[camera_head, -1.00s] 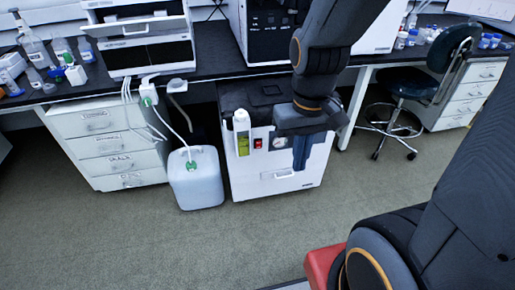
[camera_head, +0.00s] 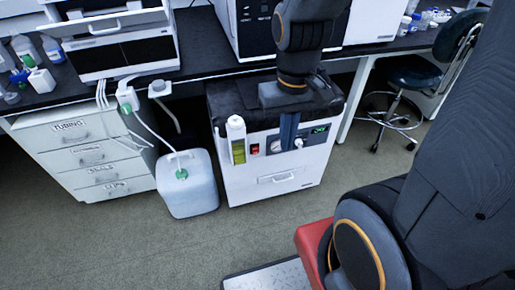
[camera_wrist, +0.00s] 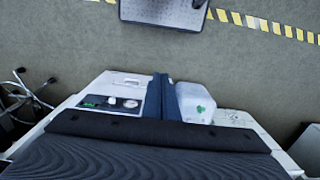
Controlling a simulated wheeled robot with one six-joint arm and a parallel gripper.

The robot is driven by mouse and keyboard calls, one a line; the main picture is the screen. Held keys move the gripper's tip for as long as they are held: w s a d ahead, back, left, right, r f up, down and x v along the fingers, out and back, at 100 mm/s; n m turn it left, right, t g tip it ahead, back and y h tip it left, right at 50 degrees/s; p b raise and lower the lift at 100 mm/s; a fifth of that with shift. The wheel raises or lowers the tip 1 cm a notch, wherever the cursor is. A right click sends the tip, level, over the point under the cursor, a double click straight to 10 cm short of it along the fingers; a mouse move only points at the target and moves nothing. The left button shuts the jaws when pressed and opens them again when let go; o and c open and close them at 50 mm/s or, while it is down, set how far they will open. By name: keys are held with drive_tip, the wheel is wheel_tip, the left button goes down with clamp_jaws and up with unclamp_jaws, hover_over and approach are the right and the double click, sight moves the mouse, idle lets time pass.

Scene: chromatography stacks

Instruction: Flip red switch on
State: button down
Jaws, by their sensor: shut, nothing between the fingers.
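The red switch (camera_head: 255,149) is on the front panel of the white cabinet unit (camera_head: 240,182) under the bench. It sits between a bottle of yellow-green liquid (camera_head: 238,140) and a round gauge (camera_head: 275,146). My gripper (camera_head: 286,150) points down in front of the panel, to the right of the switch and partly over the gauge. Its blue fingers are shut and empty. In the wrist view my gripper (camera_wrist: 161,76) reaches past the unit's dark top edge. The switch cannot be seen there and the fingers may hide it.
A white jug with tubing (camera_head: 187,185) stands on the floor left of the unit. A drawer cabinet (camera_head: 85,160) is farther left and a dark stool (camera_head: 395,95) is to the right. The bench edge runs above the unit. Open floor lies in front.

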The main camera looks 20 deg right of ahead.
sight(255, 150)
drive_tip(key=w+d+f+n+t+b, duration=0.2)
drive_tip(key=w+d+f+n, duration=0.2)
drive_tip(key=w+f+n, duration=0.35)
drive_tip(key=w+d+f+n+t+b, duration=0.15)
drive_tip(key=w+d+f+n, duration=0.25)
drive_tip(key=w+f, duration=0.5)
drive_tip(key=a+f+n+t+y, duration=0.2)
drive_tip(key=a+f+n+y, duration=0.1)
drive_tip(key=f, duration=0.6)
drive_tip(key=shift+w+n+y+b, duration=0.3)
drive_tip(key=shift+n+y, duration=0.4)
drive_tip(key=shift+n, duration=0.45)
drive_tip(key=shift+a+f, duration=0.1)
drive_tip(key=shift+f, duration=0.05)
drive_tip(key=shift+w+a+f, duration=0.6)
drive_tip(key=shift+w+f, duration=0.8)
drive_tip(key=shift+f, duration=0.05)
drive_tip(key=shift+w+a+f, duration=0.55)
drive_tip(key=shift+w+f, duration=0.85)
drive_tip(key=shift+w+a+f, duration=0.6)
drive_tip(key=shift+w+f, duration=0.8)
drive_tip(key=shift+f, duration=0.05)
